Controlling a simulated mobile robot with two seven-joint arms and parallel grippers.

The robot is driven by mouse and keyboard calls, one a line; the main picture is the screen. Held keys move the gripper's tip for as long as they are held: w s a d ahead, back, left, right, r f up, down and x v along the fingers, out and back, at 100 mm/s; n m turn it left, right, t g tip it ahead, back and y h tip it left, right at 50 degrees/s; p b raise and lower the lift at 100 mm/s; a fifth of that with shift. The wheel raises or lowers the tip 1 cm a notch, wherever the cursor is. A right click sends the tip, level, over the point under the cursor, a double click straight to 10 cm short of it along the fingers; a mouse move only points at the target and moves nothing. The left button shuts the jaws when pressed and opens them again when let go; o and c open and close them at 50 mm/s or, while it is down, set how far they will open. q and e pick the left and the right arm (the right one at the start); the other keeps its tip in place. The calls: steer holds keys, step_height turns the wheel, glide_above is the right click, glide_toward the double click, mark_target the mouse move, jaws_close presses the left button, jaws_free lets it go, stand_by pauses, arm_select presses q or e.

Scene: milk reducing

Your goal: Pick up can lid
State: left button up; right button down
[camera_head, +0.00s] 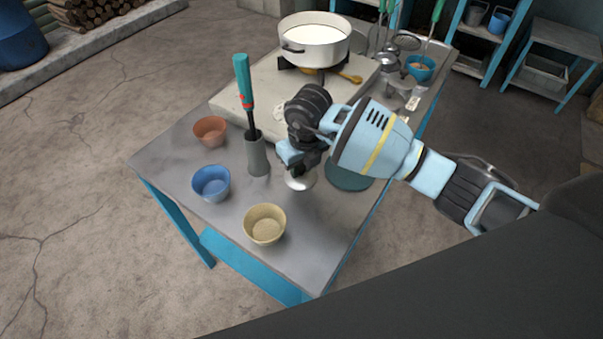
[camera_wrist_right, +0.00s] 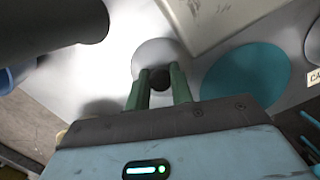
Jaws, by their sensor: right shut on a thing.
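The can lid, a small pale round disc, is partly hidden under my right gripper in the head view (camera_head: 301,182). In the right wrist view the lid (camera_wrist_right: 155,50) lies just beyond the fingertips, with a dark knob on it. My right gripper (camera_wrist_right: 159,78) has its two green fingers on either side of that knob and is shut on it. In the head view the right gripper (camera_head: 297,168) points down over the table. Whether the lid touches the table cannot be told. My left gripper is not in view.
A grey cylinder (camera_head: 257,157) holding a teal-handled tool (camera_head: 243,85) stands left of my gripper. A teal disc (camera_head: 347,174) lies to the right. Blue (camera_head: 211,184), yellow (camera_head: 265,225) and reddish (camera_head: 210,131) bowls stand nearby. A white pot (camera_head: 315,45) is behind.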

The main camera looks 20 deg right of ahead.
steer(key=shift+s+f, duration=0.3)
steer(key=shift+f, duration=0.3)
steer(key=shift+s+a+r, duration=0.2)
steer(key=shift+a+r, duration=0.05)
steer(key=shift+r, duration=0.15)
steer(key=s+a+r, duration=0.2)
steer(key=a, duration=0.1)
steer(key=s+a+r, duration=0.3)
steer(key=a, duration=0.1)
steer(key=s+a+r, duration=0.2)
steer(key=a, duration=0.1)
steer(key=shift+s+a+r+p, duration=0.25)
steer(key=shift+s+r+p, duration=0.1)
steer(key=shift+r, duration=0.05)
